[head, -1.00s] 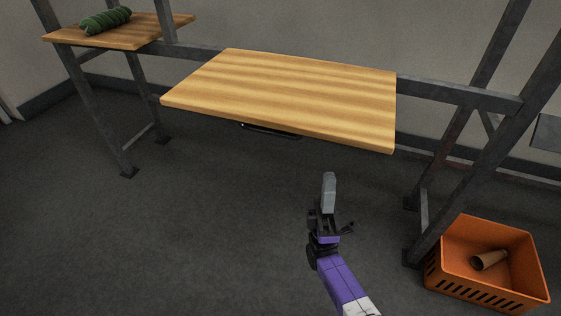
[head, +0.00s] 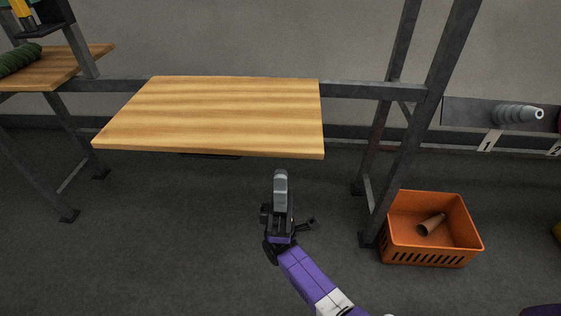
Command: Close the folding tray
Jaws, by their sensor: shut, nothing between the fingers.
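The folding tray (head: 220,112) is a striped wooden board in the head view, left of the middle. It sticks out level from the grey metal frame, so it stands open. A dark handle or bracket (head: 210,156) shows partly under its front edge. My gripper (head: 280,178) is shut and empty. In the picture it is just below the tray's front edge, toward the right end. It appears apart from the tray.
An orange crate (head: 430,257) with a brown tube (head: 432,224) stands on the floor at right, beside a frame post. A second wooden shelf (head: 70,68) with a green roll (head: 18,58) is at far left. Floor in front is clear.

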